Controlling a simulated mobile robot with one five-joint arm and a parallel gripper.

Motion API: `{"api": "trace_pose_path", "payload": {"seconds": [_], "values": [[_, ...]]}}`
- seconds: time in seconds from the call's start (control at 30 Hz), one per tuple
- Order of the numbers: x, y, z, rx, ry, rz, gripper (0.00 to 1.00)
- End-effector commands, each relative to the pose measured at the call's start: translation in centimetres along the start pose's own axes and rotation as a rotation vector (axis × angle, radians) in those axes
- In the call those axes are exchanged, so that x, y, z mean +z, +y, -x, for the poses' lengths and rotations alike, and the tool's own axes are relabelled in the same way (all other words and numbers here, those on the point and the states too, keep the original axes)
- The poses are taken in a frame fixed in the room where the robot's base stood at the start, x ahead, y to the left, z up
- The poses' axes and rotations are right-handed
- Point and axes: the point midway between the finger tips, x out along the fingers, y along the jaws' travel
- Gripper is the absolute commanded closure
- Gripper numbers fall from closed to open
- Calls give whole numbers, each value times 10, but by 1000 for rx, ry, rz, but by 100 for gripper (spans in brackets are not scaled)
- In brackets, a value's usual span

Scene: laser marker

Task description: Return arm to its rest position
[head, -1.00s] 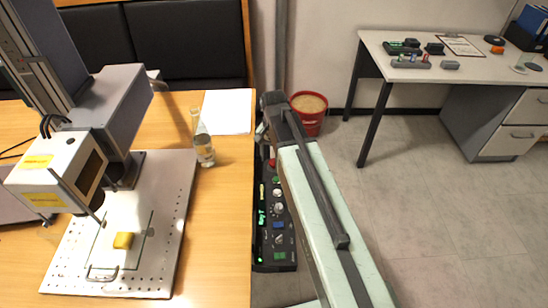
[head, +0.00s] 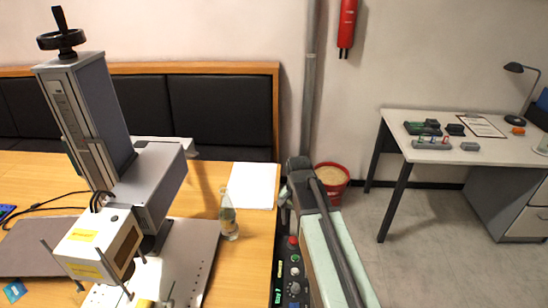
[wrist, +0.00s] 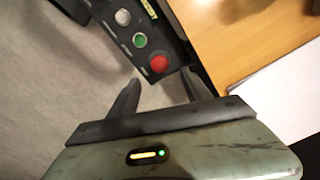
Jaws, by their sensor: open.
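My arm, pale green with dark joints, reaches forward beside the table's right edge in the head view, its front joint near the red bucket. My gripper (wrist: 160,76) shows in the wrist view with its two dark fingers apart and nothing between them. It points towards the control box (wrist: 143,38), whose red button lies just beyond the fingertips. In the head view the fingers are hidden behind the arm. The laser marker (head: 105,245) stands on the table at the left. A yellow piece (head: 146,303) on its plate (head: 195,258) is cut off by the bottom edge.
A clear bottle (head: 229,222) and white paper (head: 253,187) are on the wooden table (head: 255,235), left of my arm. The red bucket (head: 333,190) stands on the floor beyond my arm. A desk (head: 395,150) is at the right, with open floor before it.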

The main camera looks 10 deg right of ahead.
Motion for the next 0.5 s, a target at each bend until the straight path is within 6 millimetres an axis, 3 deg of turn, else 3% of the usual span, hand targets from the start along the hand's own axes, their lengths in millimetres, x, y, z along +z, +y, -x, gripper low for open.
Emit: {"api": "trace_pose_path", "payload": {"seconds": [0.13,0.27,0.4,0.5], "values": [[3,5,24,0,0,-3,43],[40,34,60,0,0,112,43],[66,54,60,0,0,405,43],[67,55,57,0,0,542,43]]}}
